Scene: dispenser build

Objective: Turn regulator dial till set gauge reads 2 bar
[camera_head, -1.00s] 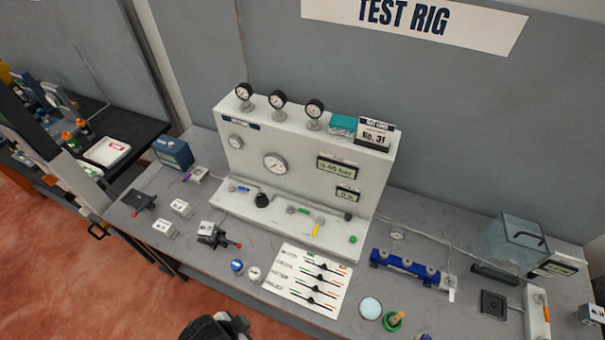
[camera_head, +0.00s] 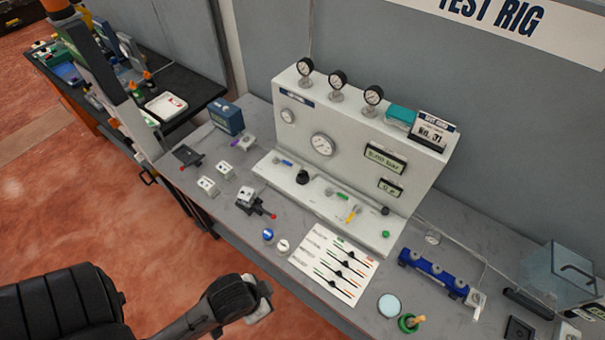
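The white test rig (camera_head: 345,187) stands on the grey bench. A black round knob (camera_head: 302,177), which looks like the regulator dial, sits on its lower ledge with nothing touching it. A large white round gauge (camera_head: 322,143) is on the front panel above the knob; its needle is too small to read. A smaller gauge (camera_head: 287,116) is to its left. A digital display (camera_head: 385,158) at the right shows a value in bar, apparently 0.00. A second display (camera_head: 390,188) is below it.
Three black gauges stand on the rig's top beside a teal box (camera_head: 401,115). A slider sheet (camera_head: 333,263) and two small knobs lie in front. A blue rack (camera_head: 433,273) is at the right. A dark padded shape, perhaps a chair or my arm, fills the bottom left.

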